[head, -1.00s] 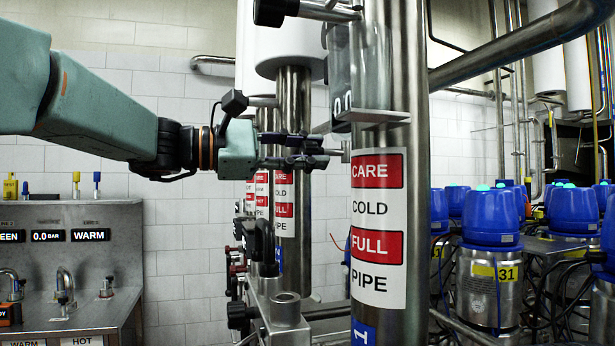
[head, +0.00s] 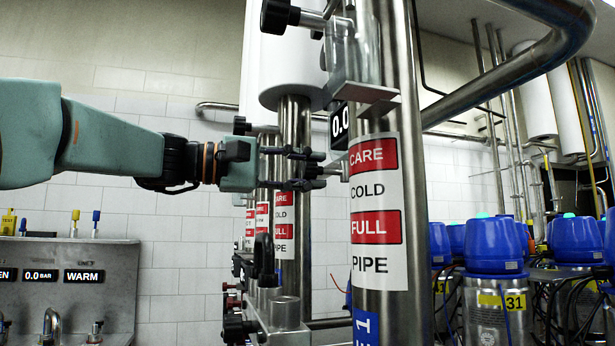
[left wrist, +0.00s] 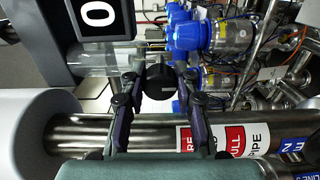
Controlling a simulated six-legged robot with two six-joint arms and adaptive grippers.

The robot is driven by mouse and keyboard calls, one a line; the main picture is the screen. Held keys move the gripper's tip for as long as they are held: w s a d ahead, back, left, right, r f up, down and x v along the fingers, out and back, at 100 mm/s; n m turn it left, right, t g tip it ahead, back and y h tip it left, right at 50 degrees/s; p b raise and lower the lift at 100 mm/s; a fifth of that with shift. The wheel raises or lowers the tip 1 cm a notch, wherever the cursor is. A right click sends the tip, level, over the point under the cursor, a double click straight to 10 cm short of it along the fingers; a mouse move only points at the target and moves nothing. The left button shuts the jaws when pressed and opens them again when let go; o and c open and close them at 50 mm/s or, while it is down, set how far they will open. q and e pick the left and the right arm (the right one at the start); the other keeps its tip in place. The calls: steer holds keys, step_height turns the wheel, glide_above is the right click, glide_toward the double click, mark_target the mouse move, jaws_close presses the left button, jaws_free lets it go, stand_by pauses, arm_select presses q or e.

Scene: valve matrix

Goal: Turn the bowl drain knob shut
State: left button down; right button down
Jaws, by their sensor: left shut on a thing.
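The bowl drain knob (left wrist: 160,82) is black and round. It sits between the two fingers of my left gripper (left wrist: 160,98) in the left wrist view, and they are shut on it. In the head view my left gripper (head: 316,170) reaches in from the left, one finger above the other, at a short metal stem (head: 338,171) beside the steel pipe. My right gripper is not in view.
A steel pipe (head: 380,300) with a red and white label stands right of the gripper. Another black knob (head: 279,16) is above. A display (head: 340,122) hangs by the bowl. Blue-topped valves (head: 492,242) fill the right; a sink (head: 75,300) is at left.

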arm_select(q)
steer(key=shift+f, duration=0.1)
stand_by(0.4)
steer(key=c, duration=1)
jaws_free()
steer(key=v, duration=1.2)
